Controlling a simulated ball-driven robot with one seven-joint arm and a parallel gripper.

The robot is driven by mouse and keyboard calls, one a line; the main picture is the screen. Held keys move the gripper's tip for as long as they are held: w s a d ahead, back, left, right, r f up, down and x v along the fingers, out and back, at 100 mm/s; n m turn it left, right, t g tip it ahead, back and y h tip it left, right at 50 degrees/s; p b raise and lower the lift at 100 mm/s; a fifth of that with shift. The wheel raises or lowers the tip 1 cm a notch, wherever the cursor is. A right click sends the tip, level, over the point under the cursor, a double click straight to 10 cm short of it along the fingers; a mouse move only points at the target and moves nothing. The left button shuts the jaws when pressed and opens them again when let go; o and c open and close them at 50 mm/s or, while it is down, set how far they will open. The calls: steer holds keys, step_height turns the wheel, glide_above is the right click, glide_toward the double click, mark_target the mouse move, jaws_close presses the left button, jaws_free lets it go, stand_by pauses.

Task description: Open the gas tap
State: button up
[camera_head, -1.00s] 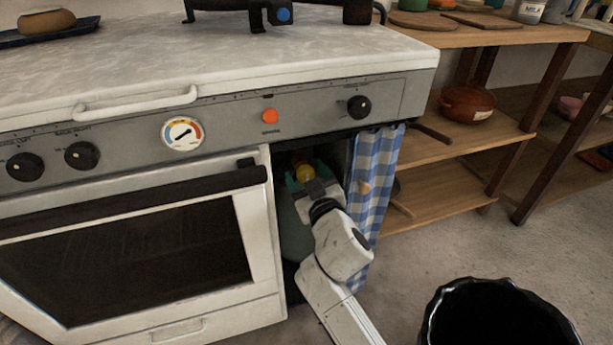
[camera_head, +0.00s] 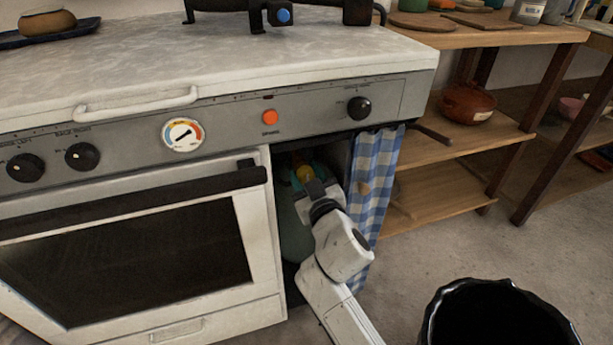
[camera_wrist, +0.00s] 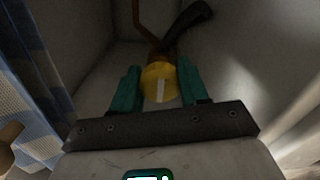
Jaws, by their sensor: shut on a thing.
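The gas tap is a round yellow knob (camera_wrist: 160,83) with a white stripe across its face, in the wrist view. It also shows small in the cupboard opening in the head view (camera_head: 304,173). My gripper (camera_wrist: 158,76) has its teal fingers on either side of the knob and is shut on it. In the head view, my arm reaches into the opening beside the oven, and my wrist partly hides the knob. A dark hose-like piece (camera_wrist: 188,24) and a brown pipe (camera_wrist: 138,22) run behind the knob.
A blue checked curtain (camera_head: 374,180) hangs at the opening's right side, close to my arm. The oven door (camera_head: 130,250) is to the left. A black bin (camera_head: 500,315) stands at the lower right. Wooden shelves (camera_head: 450,195) stand behind.

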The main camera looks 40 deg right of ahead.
steer(key=shift+f, duration=0.1)
steer(key=n+p, duration=0.1)
steer(key=n, duration=0.3)
steer(key=n+p, duration=0.2)
steer(key=n, duration=0.2)
steer(key=shift+d+n, duration=0.1)
steer(key=shift+n, duration=0.2)
steer(key=n+p, duration=0.1)
steer(key=n, duration=0.3)
steer(key=n+p, duration=0.1)
steer(key=n, duration=0.4)
steer(key=shift+s+d, duration=0.1)
stand_by(0.5)
steer(key=o, duration=0.8)
steer(key=shift+o, duration=1.2)
steer(key=shift+r, duration=0.2)
